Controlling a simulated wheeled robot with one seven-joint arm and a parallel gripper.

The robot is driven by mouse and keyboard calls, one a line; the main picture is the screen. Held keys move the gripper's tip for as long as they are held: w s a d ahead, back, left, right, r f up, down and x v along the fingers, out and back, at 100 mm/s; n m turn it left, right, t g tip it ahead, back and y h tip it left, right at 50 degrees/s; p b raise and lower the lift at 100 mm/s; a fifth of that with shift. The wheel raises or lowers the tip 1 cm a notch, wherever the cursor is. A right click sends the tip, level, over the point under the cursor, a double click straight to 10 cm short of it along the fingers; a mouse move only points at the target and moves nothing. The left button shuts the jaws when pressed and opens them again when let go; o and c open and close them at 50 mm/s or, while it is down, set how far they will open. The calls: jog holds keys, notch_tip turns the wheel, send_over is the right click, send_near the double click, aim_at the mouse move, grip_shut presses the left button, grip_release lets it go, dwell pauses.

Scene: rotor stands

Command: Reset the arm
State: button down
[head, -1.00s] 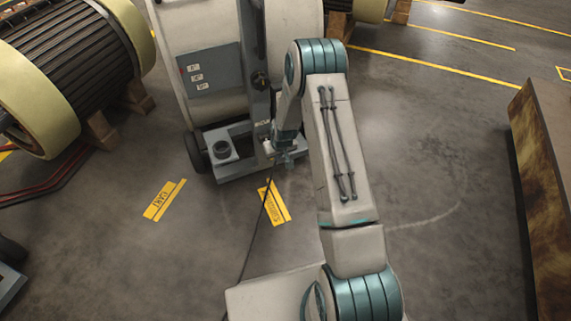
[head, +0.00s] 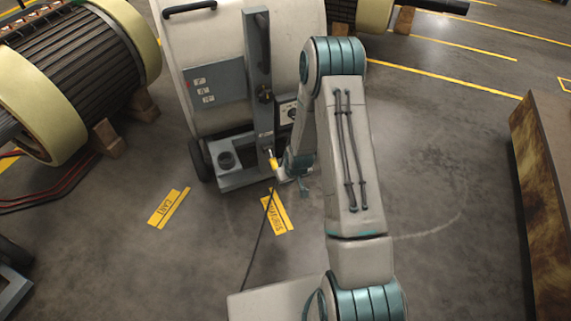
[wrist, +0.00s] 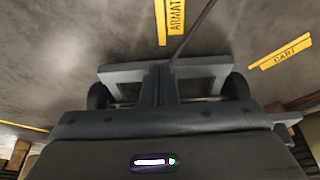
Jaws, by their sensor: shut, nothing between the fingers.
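My arm rises from the lower right of the head view and bends down beside the grey cart. My gripper (head: 304,187) hangs low at the arm's far end, just right of the cart's base, partly behind the forearm. In the wrist view its two dark fingers (wrist: 160,72) lie side by side, shut with nothing between them. A yellow-handled piece with a dark cable (head: 273,160) is at the cart's post, left of my gripper and apart from it.
The wheeled cart (head: 238,178) with a large pale drum stands ahead. A ribbed rotor (head: 85,70) rests on wooden blocks at left. A brown, stained block (head: 540,190) stands at right. Yellow floor labels (head: 168,208) lie in front; the floor between arm and block is clear.

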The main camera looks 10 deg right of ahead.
jog(key=w+a+r+p+v, duration=0.1)
jog(key=w+p+v, duration=0.2)
jog(key=p+v, duration=1.1)
jog(key=w+a+r+p+v, duration=0.1)
jog(key=w+p+v, duration=0.15)
jog(key=v, duration=2.35)
jog(key=s+a+r+m+p, duration=0.1)
jog(key=s+r+p, duration=0.6)
jog(key=r, duration=0.7)
jog(key=s+r+m+p, duration=0.1)
jog(key=s+r+p, duration=0.6)
jog(key=s+r, duration=0.4)
notch_tip(320, 180, up, 3)
jog(key=shift+a+r+g+h, duration=0.15)
jog(key=shift+a+g+h, duration=0.15)
jog(key=shift+a+g, duration=0.1)
